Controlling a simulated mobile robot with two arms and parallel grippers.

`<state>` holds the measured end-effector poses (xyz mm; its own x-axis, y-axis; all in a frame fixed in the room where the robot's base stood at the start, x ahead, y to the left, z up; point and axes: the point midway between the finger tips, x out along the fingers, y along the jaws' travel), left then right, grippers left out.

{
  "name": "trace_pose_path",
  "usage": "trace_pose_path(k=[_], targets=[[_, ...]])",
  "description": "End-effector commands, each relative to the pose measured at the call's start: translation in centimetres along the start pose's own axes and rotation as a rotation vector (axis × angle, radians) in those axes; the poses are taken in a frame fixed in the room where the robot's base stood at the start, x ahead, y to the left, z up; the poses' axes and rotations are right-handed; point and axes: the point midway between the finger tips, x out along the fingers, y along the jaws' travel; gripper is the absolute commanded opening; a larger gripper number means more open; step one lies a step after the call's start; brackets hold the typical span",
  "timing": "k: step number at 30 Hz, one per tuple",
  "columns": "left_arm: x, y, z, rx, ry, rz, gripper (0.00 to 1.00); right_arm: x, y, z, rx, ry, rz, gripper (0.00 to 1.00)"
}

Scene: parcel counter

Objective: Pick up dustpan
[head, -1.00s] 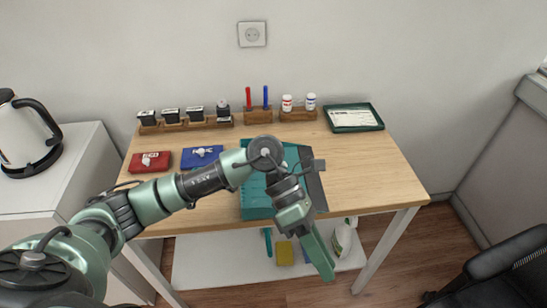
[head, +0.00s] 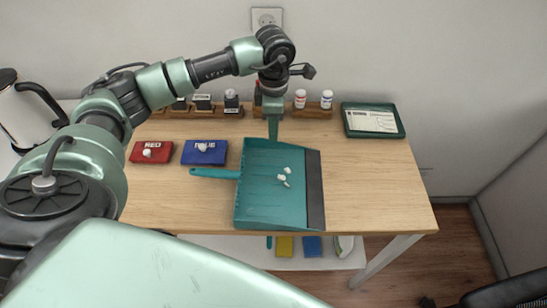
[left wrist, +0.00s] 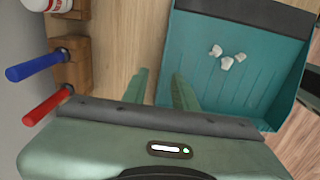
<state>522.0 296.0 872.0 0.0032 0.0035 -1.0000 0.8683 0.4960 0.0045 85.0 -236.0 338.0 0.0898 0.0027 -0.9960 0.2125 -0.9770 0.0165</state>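The teal dustpan (head: 262,205) lies on the wooden table, its handle (head: 214,173) pointing left and its dark lip (head: 315,190) on the right. A few white crumpled bits (head: 283,178) lie in the pan. My left gripper (head: 273,136) points down at the pan's back edge and is apart from the handle. The handle is not visible there. My right gripper is out of view.
A red box (head: 152,152) and a blue box (head: 204,153) lie left of the pan. Stamps, pens and bottles (head: 326,100) stand in wooden holders along the back. A green tray (head: 374,121) lies at back right. The table's right front (head: 385,185) is clear.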

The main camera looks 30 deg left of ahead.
Motion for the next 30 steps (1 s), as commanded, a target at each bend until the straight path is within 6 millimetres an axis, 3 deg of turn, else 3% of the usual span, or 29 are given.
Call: trace_pose_path(k=[10,19,20,23,30], targets=[[4.7,-0.5,-0.2,-0.001,-0.001,-0.004,0.28,-1.4,0.0,-0.3,0.0,0.004,0.0,0.36],[5.4,-0.4,-0.2,0.001,-0.003,-0.002,0.28,-1.4,0.0,-0.3,0.0,0.004,0.0,0.36],[5.4,-0.4,-0.2,0.001,-0.003,-0.002,0.25,-1.4,0.0,-0.3,0.0,0.004,0.0,0.36],[5.4,-0.4,-0.2,0.001,-0.003,-0.002,0.0,-1.4,0.0,-0.3,0.0,0.004,0.0,0.36],[5.4,-0.4,-0.1,0.001,-0.003,-0.002,0.0,-1.4,0.0,-0.3,0.0,0.005,0.0,0.36]])
